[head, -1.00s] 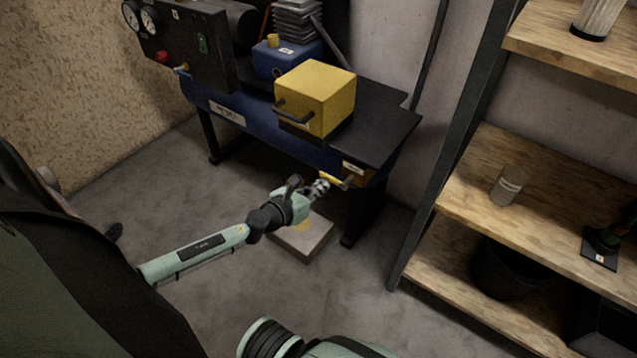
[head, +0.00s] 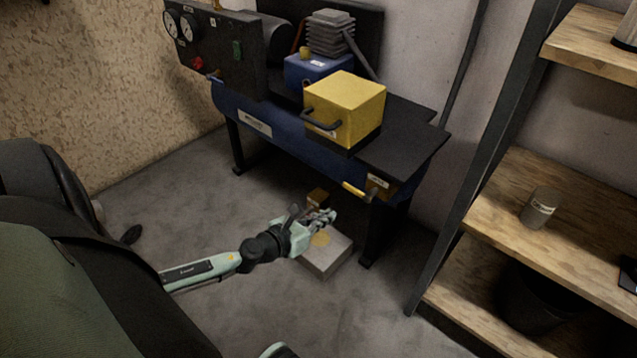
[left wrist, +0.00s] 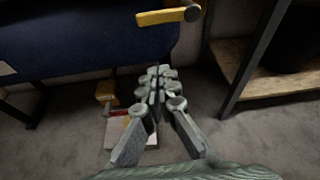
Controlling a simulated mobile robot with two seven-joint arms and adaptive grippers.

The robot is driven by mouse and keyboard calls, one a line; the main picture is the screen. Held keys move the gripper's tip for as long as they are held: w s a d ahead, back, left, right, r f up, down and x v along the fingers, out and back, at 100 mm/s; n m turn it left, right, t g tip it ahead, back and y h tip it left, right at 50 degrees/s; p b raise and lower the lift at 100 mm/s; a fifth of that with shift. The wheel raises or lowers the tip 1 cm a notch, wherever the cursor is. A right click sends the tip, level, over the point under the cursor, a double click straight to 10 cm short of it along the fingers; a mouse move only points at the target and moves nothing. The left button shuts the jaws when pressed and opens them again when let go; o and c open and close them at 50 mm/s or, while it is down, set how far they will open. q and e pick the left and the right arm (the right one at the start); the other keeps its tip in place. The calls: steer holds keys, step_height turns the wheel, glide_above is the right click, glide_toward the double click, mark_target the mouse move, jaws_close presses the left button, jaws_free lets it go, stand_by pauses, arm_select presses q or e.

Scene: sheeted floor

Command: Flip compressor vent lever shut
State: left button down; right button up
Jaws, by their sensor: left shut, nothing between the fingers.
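My left gripper (head: 328,216) is shut and empty, below and left of the lever, over a pale block on the floor. Its shut fingers (left wrist: 156,76) also show in the left wrist view. My right gripper is out of view.
The pale block (head: 326,262) and a small brown box (head: 317,197) lie under the compressor bench. A yellow box (head: 345,105) with a dark handle stands on top.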

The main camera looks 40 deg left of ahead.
arm_select(q)
steer(key=v, duration=0.2)
steer(key=shift+s+r, duration=0.15)
steer(key=shift+s, duration=0.2)
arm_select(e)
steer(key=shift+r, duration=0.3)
